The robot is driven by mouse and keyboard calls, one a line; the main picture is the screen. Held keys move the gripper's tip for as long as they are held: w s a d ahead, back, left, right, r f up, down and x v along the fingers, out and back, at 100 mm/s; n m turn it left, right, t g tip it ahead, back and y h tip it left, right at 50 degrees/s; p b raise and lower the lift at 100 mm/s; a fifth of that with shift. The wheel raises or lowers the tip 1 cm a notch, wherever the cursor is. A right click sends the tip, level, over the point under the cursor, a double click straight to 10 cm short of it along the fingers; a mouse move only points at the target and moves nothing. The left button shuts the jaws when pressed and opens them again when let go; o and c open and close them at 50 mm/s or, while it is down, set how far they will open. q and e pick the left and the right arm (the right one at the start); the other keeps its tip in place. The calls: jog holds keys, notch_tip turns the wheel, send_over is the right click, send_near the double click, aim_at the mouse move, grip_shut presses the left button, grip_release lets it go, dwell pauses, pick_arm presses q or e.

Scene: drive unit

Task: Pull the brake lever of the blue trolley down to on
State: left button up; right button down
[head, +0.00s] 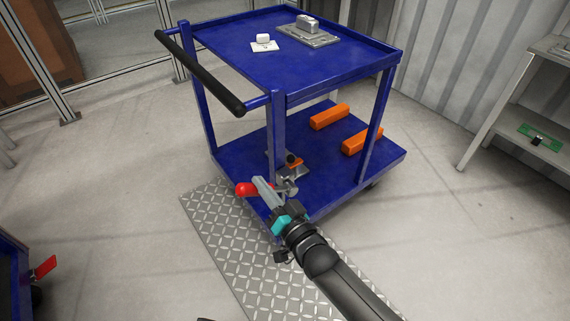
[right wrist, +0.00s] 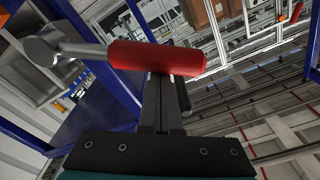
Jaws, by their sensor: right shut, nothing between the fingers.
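The blue trolley (head: 290,62) stands in the middle of the head view. Its brake lever has a red grip (head: 246,189) sticking out to the left at the near post, low above the lower deck. In the right wrist view the red grip (right wrist: 155,57) crosses the fingertips, with the lever's metal rod and round pivot end (right wrist: 42,46) to its left. My right gripper (head: 258,181) is shut and empty, its fingertips right at the red grip; I cannot tell whether they touch it. It also shows in the right wrist view (right wrist: 160,85). My left gripper is not in view.
Two orange blocks (head: 329,116) (head: 362,139) lie on the lower deck. A black push handle (head: 205,76) juts out above. Another blue unit with a red lever (head: 44,268) is at lower left. A shelf (head: 530,110) stands right.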

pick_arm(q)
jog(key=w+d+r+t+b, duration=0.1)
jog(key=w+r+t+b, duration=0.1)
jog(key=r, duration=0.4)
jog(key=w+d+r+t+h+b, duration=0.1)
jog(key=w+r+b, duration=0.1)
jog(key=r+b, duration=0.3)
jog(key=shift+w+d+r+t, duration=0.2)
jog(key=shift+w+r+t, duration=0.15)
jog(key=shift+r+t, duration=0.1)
pick_arm(e)
jog(key=s+a+f+n, duration=0.2)
jog(key=a+f+n, duration=0.1)
jog(key=f+n, duration=0.6)
jog(key=shift+s+f+g+y, duration=0.15)
jog(key=shift+f+g+y, duration=0.2)
jog(key=shift+f, duration=0.45)
